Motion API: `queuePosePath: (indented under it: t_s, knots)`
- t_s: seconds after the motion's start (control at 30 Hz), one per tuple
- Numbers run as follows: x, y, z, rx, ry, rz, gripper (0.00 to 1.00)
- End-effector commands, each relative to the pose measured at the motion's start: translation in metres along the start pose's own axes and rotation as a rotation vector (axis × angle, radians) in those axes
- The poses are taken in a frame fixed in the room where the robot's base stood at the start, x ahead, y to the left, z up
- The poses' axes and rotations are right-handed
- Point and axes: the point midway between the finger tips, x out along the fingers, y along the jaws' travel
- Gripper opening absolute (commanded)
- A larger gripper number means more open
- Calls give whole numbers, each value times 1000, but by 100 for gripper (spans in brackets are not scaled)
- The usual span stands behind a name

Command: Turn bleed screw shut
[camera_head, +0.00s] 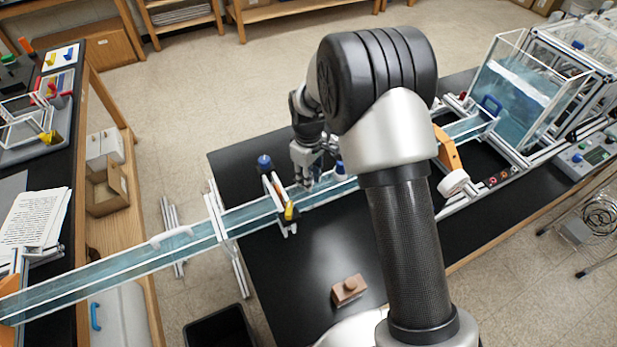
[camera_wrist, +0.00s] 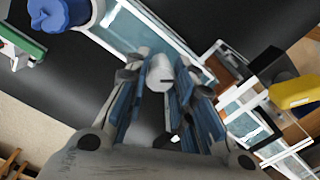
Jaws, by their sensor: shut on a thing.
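My gripper (camera_wrist: 160,78) is shut on a small pale grey, rounded screw head, which I take to be the bleed screw (camera_wrist: 160,72). The screw head shows between the fingertips in the wrist view, and the fingers partly cover its sides. In the head view my gripper (camera_head: 305,178) points down at the clear water channel (camera_head: 250,213), between two blue knobs. The screw cannot be made out there. Its turn angle cannot be told.
A blue knob (camera_head: 340,169) stands close right of my gripper; another blue knob (camera_head: 264,161) and a yellow lever (camera_head: 289,211) are on the left. A brown block (camera_head: 348,289) lies on the black table. A water tank (camera_head: 520,90) stands at the right.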

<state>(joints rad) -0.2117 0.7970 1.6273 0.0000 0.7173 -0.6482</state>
Motion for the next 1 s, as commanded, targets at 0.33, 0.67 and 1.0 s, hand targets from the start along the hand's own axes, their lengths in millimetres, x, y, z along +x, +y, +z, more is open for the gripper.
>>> queuePosePath:
  t_s: [0.33,0.67,1.0]
  knots:
    - [1,0,0,323,0,0,0]
    - [0,0,0,567,0,0,0]
    - [0,0,0,688,0,0,0]
